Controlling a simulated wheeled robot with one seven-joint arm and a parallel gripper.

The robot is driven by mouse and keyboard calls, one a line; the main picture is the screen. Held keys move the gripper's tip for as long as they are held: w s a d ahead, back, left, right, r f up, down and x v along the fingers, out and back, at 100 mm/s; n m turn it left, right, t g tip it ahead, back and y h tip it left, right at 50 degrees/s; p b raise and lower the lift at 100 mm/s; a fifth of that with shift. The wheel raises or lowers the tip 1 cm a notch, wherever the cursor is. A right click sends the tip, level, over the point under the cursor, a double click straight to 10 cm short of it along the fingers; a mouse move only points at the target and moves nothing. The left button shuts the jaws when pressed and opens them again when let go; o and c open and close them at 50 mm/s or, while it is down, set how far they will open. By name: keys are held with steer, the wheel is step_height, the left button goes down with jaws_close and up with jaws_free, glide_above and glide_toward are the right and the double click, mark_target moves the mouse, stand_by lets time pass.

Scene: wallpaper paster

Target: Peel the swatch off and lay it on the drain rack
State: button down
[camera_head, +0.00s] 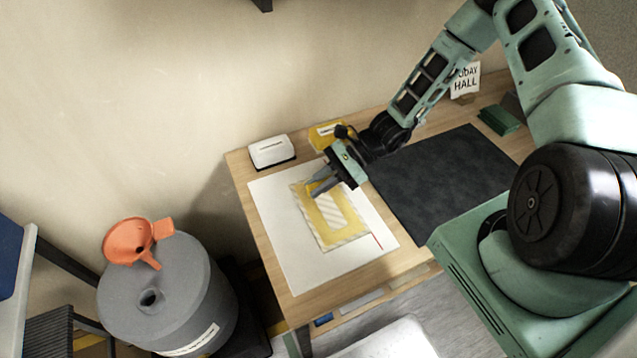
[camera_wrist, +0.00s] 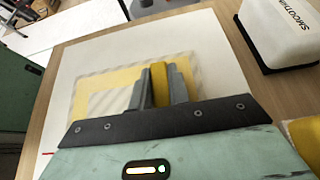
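I cannot tell whether the fingertips touch the swatch. I cannot make out a drain rack for certain.
A white smoother block (camera_head: 272,151) and a yellow item (camera_head: 325,135) stand behind the sheet. A dark mat (camera_head: 445,175) covers the table's right side, with a green block (camera_head: 498,121) beyond. A grey drum (camera_head: 165,300) with an orange funnel (camera_head: 138,241) stands left of the table.

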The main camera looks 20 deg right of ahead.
steer(key=shift+r, duration=0.2)
steer(key=shift+r+p, duration=0.55)
steer(key=shift+r+p, duration=0.6)
steer(key=shift+r, duration=0.05)
steer(key=shift+r+p, duration=0.85)
steer(key=shift+r, duration=0.2)
steer(key=shift+r, duration=0.1)
step_height(320, 180, up, 7)
steer(key=p, duration=0.5)
steer(key=shift+p, duration=0.4)
stand_by(0.3)
